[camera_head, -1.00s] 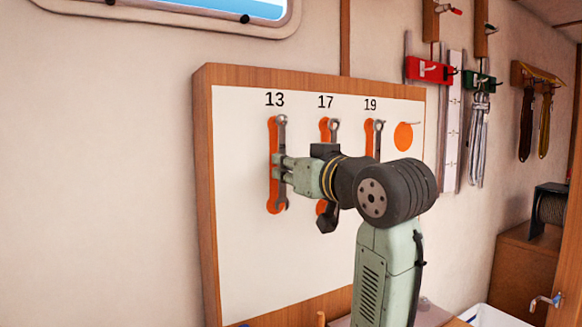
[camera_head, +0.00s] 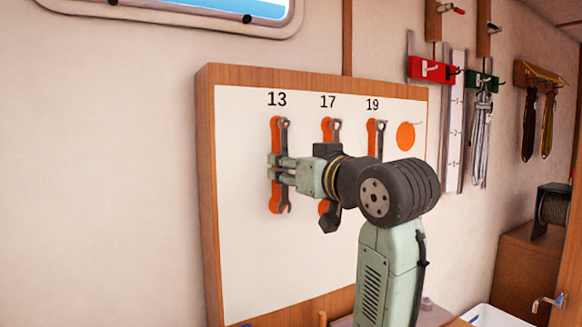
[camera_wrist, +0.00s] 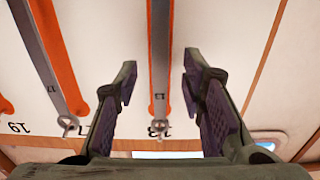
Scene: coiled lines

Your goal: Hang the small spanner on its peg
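The small spanner (camera_head: 285,140) hangs upright in front of the orange outline under 13 on the white tool board (camera_head: 250,270). Its upper ring end is at the peg, and its lower jaw shows below my gripper (camera_head: 273,168). In the wrist view the spanner (camera_wrist: 159,60) runs between my two fingers (camera_wrist: 158,85), with a gap on each side. My gripper is open around its shaft. The ring end (camera_wrist: 158,127) shows near the 13 label; how deep it sits on the peg is hard to tell.
The 17 spanner (camera_head: 337,127) and 19 spanner (camera_head: 380,127) hang to the right, partly hidden by my arm. A bare orange disc (camera_head: 405,137) with a peg is further right. The board's wooden frame (camera_head: 205,180) edges the left side. The lower board is clear.

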